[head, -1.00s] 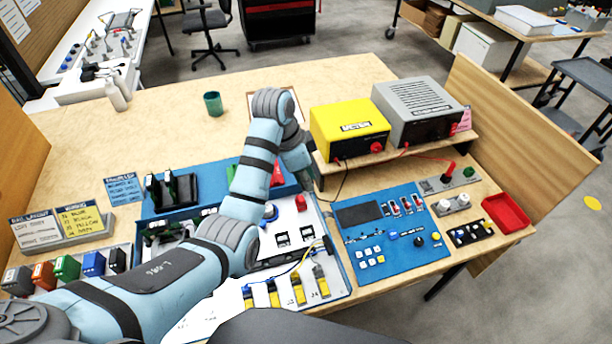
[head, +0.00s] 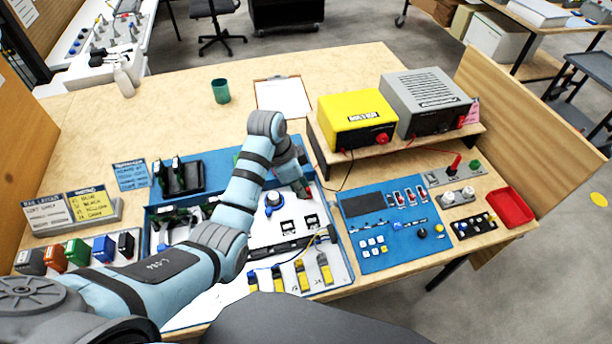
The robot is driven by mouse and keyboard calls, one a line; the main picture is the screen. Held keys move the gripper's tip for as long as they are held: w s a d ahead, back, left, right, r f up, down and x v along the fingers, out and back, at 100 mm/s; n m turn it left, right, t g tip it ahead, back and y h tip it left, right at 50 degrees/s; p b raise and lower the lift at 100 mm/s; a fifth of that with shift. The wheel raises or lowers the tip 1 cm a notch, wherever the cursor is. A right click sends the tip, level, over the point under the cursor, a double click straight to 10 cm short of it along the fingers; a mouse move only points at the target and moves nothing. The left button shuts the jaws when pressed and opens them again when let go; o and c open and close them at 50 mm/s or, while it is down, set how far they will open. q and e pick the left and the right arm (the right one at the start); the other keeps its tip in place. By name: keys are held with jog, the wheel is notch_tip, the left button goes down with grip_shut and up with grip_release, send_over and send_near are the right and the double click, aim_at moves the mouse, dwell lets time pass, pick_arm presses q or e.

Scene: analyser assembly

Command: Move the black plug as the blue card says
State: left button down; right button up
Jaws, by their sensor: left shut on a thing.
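The light blue card (head: 131,175) stands at the left of the bench; its lettering is too small to read. The white panel (head: 266,233) lies in the middle, with a blue knob (head: 274,201) and black sockets. Several yellow connectors (head: 302,276) with thin wires stand along its front edge. I cannot pick out the black plug for sure. My left gripper (head: 303,190) is low over the panel's upper right corner, shut on what looks like the red knob there, mostly hidden by the fingers. My right gripper is not in view.
A blue panel (head: 375,258) with switches lies to the right, beside a red tray (head: 511,207). A yellow meter (head: 357,118) and grey box (head: 427,100) stand on a shelf behind. Coloured blocks (head: 78,252) line the left. The bench's back left is clear around a green cup (head: 220,91).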

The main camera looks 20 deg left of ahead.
pick_arm(q)
jog(key=a+f, duration=0.1)
jog(key=f, duration=0.2)
jog(key=s+a+f+b, duration=0.1)
jog(key=f, duration=0.1)
jog(key=s+a+f, duration=0.1)
jog(key=f, duration=0.2)
jog(key=shift+s+a+f+b, duration=0.15)
jog(key=shift+a+f+b, duration=0.2)
jog(key=shift+b, duration=0.05)
jog(key=shift+f+b, duration=0.9)
jog(key=shift+f, duration=0.45)
jog(key=shift+f, duration=0.1)
jog(key=shift+f+b, duration=0.3)
jog(key=shift+f, duration=0.4)
jog(key=shift+f, duration=0.35)
jog(key=c, duration=1.5)
grip_release()
